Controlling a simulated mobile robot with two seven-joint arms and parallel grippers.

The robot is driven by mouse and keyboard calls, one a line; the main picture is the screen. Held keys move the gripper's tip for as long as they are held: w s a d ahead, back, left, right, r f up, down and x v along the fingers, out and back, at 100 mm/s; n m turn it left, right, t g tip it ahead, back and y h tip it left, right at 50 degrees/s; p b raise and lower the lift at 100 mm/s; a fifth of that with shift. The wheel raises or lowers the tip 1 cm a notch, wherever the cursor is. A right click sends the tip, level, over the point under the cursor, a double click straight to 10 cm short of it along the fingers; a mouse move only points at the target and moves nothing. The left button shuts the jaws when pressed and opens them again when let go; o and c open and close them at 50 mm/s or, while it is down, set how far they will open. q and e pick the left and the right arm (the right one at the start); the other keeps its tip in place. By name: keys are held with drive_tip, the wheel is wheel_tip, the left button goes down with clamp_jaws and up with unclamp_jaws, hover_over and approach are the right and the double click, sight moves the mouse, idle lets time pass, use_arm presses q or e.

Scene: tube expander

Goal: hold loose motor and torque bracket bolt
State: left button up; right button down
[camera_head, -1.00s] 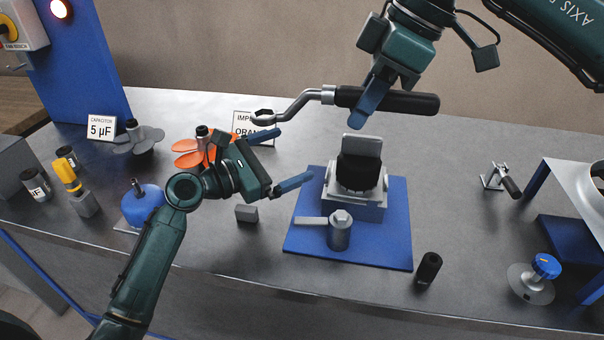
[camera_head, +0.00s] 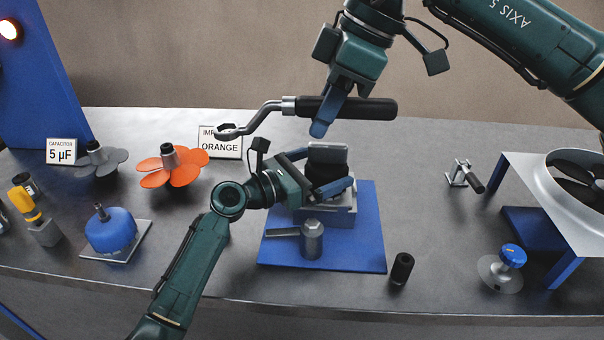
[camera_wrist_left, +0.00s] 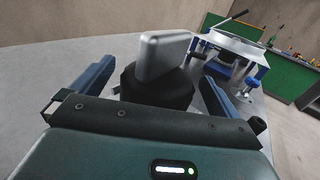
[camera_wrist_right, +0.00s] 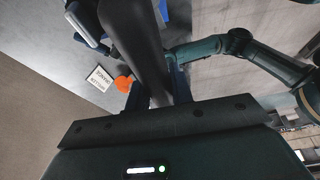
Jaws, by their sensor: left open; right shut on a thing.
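The black motor (camera_head: 328,170) sits in a grey bracket (camera_head: 340,217) on a blue base plate (camera_head: 365,255). My left gripper (camera_head: 322,172) is open with its fingers on either side of the motor. In the left wrist view the black motor body (camera_wrist_left: 155,92) and a grey plate (camera_wrist_left: 162,55) stand between the blue fingers; contact is unclear. A grey cylinder with a hex bolt head (camera_head: 312,225) and a side lever stands in front. My right gripper (camera_head: 325,118) is shut on the black handle of a wrench (camera_head: 365,109), held above and behind the bracket; its ring end points left.
A black cylinder (camera_head: 401,268) stands right of the plate. An orange impeller (camera_head: 172,168), a grey impeller (camera_head: 97,160) and a blue domed part (camera_head: 110,232) are left. A toggle clamp (camera_head: 462,174), blue knob (camera_head: 512,256) and fan housing (camera_head: 545,190) are right.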

use_arm(q)
drive_tip(key=shift+w+d, duration=0.3)
drive_tip(key=shift+d, duration=0.1)
drive_tip(key=c, duration=2.1)
drive_tip(key=o, duration=1.5)
drive_tip(key=c, duration=0.9)
idle(0.4)
